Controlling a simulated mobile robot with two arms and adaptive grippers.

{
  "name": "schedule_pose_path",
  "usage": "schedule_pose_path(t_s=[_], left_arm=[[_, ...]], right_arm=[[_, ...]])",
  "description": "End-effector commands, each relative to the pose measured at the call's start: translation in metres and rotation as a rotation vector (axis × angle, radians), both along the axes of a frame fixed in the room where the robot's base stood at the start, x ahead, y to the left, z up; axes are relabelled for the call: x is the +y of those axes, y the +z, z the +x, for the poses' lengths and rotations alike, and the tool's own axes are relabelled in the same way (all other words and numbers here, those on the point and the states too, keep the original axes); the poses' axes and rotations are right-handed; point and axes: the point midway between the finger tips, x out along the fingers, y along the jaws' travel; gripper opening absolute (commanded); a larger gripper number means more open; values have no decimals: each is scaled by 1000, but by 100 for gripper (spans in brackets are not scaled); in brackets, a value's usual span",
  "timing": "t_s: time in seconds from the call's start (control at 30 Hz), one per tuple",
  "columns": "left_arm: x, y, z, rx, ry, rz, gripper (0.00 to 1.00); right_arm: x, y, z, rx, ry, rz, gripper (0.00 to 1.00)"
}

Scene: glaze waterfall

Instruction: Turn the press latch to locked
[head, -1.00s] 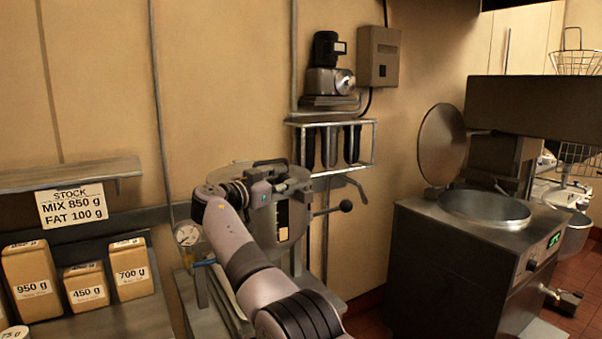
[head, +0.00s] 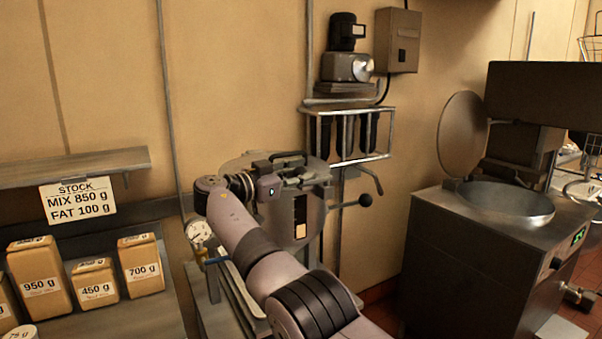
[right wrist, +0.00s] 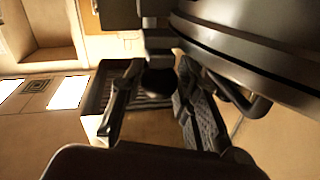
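The press (head: 282,222) is a grey round vessel with a flat lid, beside the wall in the middle of the head view. A lever with a black ball knob (head: 364,200) sticks out at its right. My right gripper (head: 308,176) is at the top of the press, left of that knob. In the right wrist view my right gripper (right wrist: 158,108) has its fingers apart. A dark rounded knob-like part (right wrist: 158,82) shows between them, with no clear contact. I cannot tell whether this is the latch. My left gripper is not in view.
A pressure gauge (head: 199,233) is left of the press. A wire rack (head: 352,136) and motor unit (head: 346,66) are on the wall above. A steel machine with a round basin (head: 505,203) stands right. Labelled bags (head: 40,282) sit on the left shelf.

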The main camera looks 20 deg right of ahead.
Motion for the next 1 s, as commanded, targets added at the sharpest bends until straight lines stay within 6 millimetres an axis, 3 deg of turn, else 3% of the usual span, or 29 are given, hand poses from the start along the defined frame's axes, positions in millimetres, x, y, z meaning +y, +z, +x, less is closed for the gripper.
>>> schedule_pose_path(t_s=[0.23, 0.63, 0.77, 1.0], left_arm=[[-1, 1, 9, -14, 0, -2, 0], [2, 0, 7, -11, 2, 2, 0], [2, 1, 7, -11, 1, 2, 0], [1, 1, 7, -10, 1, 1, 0]], right_arm=[[0, 0, 0, 0, -1, 1, 47], [7, -1, -2, 0, 0, 1, 47], [28, -1, -9, 1, 3, 2, 47], [81, 0, -27, 1, 4, 0, 47]])
